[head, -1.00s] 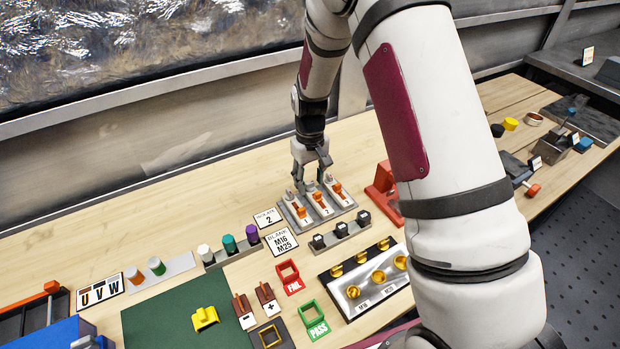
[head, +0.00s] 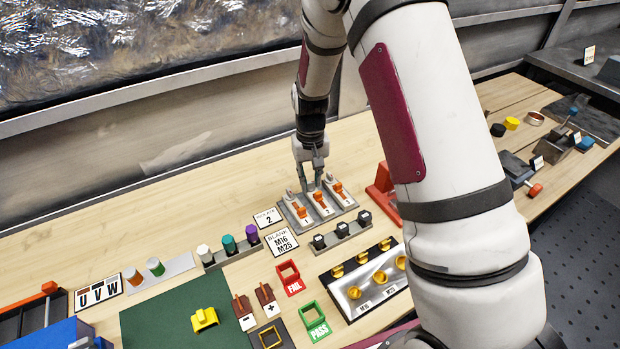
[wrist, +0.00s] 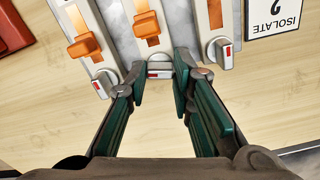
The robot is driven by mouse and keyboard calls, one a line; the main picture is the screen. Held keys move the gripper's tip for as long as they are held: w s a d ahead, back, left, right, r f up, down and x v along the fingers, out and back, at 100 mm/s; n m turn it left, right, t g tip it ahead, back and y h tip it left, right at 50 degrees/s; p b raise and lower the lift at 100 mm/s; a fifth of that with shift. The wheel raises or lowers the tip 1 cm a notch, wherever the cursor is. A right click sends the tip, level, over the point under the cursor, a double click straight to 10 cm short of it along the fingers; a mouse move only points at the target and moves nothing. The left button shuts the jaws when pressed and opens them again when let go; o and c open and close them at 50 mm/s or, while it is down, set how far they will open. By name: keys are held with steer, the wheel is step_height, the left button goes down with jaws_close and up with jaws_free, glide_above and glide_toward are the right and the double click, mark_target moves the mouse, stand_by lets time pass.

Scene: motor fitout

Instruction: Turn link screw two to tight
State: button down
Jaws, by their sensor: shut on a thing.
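The grey link block (head: 291,219) carries three links numbered 1, 2 and 3, each with an orange slider and a screw at its back end. Link screw two (wrist: 160,68) is the middle grey knob in the wrist view, with a pale bar and red mark lying crosswise. My gripper (wrist: 160,82) has its two green-padded fingers on either side of this knob, shut on it. In the head view my gripper (head: 312,186) points down at the back of link 2, and its fingers largely hide the screw there.
Screw one (wrist: 222,53) and screw three (wrist: 104,82) stand close beside my fingers. The "ISOLATE 2" card (head: 268,217) lies left of the block. A red stand (head: 383,187) is to its right, and a rack of black cubes (head: 341,235) is in front. Bare wood lies behind.

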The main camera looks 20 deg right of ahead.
steer(key=m, duration=0.3)
steer(key=shift+m, duration=0.4)
steer(key=m, duration=0.3)
steer(key=shift+m+b, duration=0.3)
steer(key=m, duration=0.3)
steer(key=shift+m, duration=2.1)
steer(key=c, duration=1.4)
jaws_free()
